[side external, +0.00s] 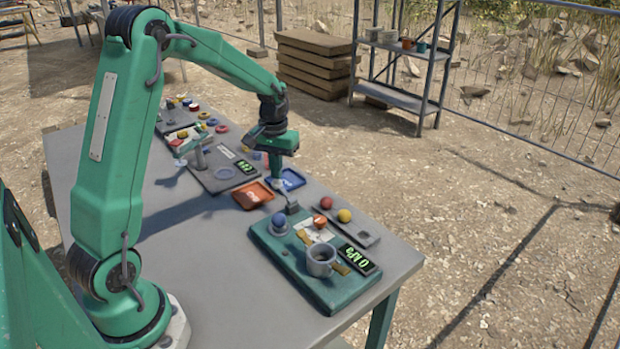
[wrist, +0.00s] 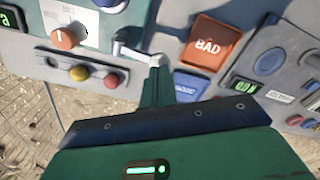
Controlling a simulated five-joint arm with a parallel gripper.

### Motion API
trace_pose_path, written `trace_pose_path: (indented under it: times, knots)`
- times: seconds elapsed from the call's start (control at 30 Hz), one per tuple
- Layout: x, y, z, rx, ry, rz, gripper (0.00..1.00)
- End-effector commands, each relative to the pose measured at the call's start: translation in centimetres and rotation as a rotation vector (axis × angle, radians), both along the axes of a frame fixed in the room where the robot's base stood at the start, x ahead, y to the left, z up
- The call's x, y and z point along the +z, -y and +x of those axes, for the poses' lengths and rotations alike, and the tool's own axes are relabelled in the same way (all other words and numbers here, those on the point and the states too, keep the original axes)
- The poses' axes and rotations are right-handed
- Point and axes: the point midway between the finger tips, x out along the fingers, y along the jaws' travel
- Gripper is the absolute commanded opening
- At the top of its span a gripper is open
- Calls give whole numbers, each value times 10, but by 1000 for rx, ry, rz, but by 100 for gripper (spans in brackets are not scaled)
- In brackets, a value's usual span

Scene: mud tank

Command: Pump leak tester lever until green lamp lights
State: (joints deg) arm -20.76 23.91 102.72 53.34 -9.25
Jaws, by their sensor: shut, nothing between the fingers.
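The leak tester appears to be the teal base (side external: 262,242) at the near end of the table, with a grey cup (side external: 321,258) and a display (side external: 358,260) reading 0 kPa. No lit green lamp is discernible on the tester.
An orange tray (side external: 252,195) marked BAD (wrist: 208,45) and a blue tray (side external: 287,180) lie beside my gripper. Another station (side external: 215,178) with a green display stands farther back. The table's near-left surface is clear.

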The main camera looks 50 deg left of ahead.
Motion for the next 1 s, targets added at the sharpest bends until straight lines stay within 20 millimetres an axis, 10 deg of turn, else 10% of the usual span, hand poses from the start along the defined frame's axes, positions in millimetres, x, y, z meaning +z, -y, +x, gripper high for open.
trace_pose_path:
  times: [1.0]
  knots:
    - [-26, 0, 0, 0, -2, -1, 0]
